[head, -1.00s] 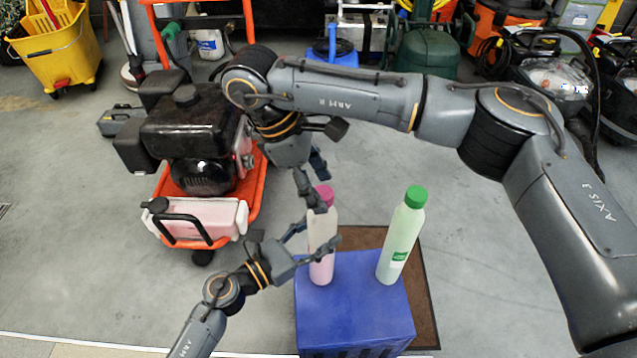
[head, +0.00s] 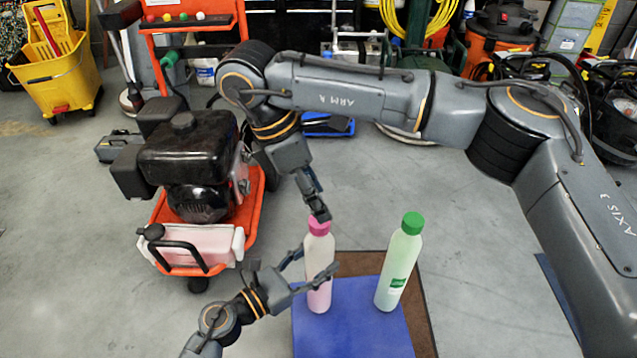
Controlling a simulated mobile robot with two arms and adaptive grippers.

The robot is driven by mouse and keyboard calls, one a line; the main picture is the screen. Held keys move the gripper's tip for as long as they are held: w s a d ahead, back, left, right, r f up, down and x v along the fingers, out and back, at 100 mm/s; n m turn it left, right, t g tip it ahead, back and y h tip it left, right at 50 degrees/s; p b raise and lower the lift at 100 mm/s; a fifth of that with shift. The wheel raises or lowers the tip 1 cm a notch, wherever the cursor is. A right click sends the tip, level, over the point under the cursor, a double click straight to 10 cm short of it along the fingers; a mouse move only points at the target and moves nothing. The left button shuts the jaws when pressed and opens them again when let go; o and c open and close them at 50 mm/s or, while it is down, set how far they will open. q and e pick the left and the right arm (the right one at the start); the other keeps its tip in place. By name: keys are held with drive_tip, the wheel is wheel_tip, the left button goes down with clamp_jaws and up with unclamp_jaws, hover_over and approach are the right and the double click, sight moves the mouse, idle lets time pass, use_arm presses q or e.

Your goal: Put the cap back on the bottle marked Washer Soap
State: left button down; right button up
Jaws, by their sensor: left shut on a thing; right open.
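A pale bottle with pink liquid (head: 318,265) stands upright on a blue crate (head: 350,330). A pink cap (head: 319,228) sits on its top; I cannot tell how tightly. My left gripper (head: 312,266) comes in from the lower left and is shut around the bottle's body. My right gripper (head: 317,209) is open and points down just above the pink cap, its fingertips partly in front of it. A light green bottle (head: 400,262) with a green cap (head: 412,222) stands upright to the right. No wording is readable on either bottle, so I cannot tell which is Washer Soap.
A brown mat (head: 424,320) lies beside the crate. An orange cart (head: 254,205) carrying a black engine (head: 190,150) stands left. My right arm spans the upper picture. A yellow mop bucket (head: 55,65) and shop equipment line the back.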

drive_tip(key=n, duration=0.8)
drive_tip(key=shift+r+y, duration=0.15)
drive_tip(key=shift+y, duration=0.25)
drive_tip(key=n, duration=0.6)
drive_tip(key=shift+d+r+n, duration=0.1)
drive_tip(key=shift+r+n, duration=0.05)
drive_tip(key=shift+n, duration=0.15)
drive_tip(key=n+y, duration=0.1)
drive_tip(key=n, duration=0.5)
drive_tip(key=shift+r, duration=0.15)
drive_tip(key=n, duration=0.6)
drive_tip(key=shift+d+r+y, duration=0.1)
drive_tip(key=shift+r+y, duration=0.1)
drive_tip(key=shift+y, duration=0.1)
drive_tip(key=n, duration=0.6)
drive_tip(key=shift+r+n+y, duration=0.2)
drive_tip(key=shift+n+y, duration=0.1)
drive_tip(key=n, duration=0.4)
drive_tip(key=shift+r, duration=0.2)
drive_tip(key=n, duration=0.4)
drive_tip(key=shift+d+r+y, duration=0.1)
drive_tip(key=shift+r+y, duration=0.05)
drive_tip(key=shift+y, duration=0.25)
drive_tip(key=n, duration=0.5)
drive_tip(key=shift+r+n, duration=0.25)
drive_tip(key=shift+n, duration=0.15)
